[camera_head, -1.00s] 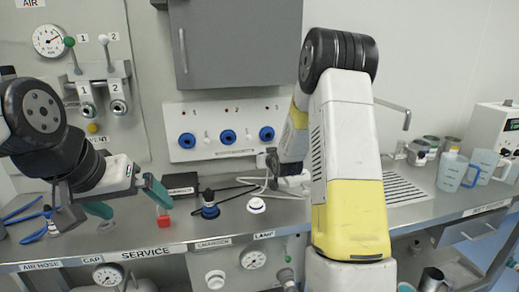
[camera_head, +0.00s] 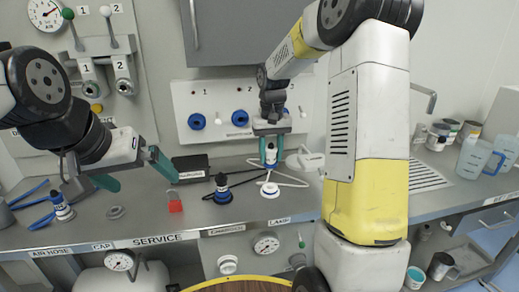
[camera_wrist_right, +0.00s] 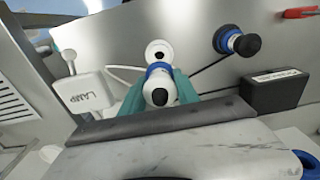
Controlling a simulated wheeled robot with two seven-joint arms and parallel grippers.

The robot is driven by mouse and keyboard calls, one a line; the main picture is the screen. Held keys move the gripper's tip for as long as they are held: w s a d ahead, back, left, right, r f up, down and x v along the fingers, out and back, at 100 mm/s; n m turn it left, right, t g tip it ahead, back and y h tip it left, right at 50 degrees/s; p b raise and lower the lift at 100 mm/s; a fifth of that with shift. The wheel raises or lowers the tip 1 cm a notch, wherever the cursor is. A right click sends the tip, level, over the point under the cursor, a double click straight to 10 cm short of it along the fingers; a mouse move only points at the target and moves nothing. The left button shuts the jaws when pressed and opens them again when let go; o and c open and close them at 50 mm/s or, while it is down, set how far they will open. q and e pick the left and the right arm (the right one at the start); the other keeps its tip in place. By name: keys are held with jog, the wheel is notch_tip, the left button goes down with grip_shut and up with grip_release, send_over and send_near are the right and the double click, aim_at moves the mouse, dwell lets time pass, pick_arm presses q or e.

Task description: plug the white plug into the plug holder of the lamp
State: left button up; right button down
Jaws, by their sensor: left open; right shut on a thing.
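The white plug (camera_head: 271,152), with a blue band, is held between the teal fingers of my right gripper (camera_head: 270,150). It shows close up in the right wrist view (camera_wrist_right: 160,92). The white round plug holder (camera_head: 270,190) of the lamp sits on the counter above the LAMP label. In the head view the plug is just above and behind the holder, apparently apart from it. In the wrist view the holder (camera_wrist_right: 158,50) shows just beyond the plug's blue band; the gap is hard to judge. My left gripper (camera_head: 134,173) is open and empty over the counter's left part.
A white LAMP box (camera_head: 306,160) with a cable lies right of the plug. A black plug (camera_head: 222,188) in a blue base and a black box (camera_head: 190,168) stand left of it. A red padlock (camera_head: 175,204) and blue hoses (camera_head: 30,195) are further left. Blue sockets (camera_head: 240,118) line the wall.

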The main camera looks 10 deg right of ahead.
aim_at(271, 164)
jog(key=shift+s+r, duration=0.25)
jog(key=shift+s, duration=0.1)
jog(key=shift+f, duration=2.75)
jog(key=shift+f, duration=1.7)
jog(key=c, duration=0.8)
grip_release()
jog(key=shift+r, duration=0.1)
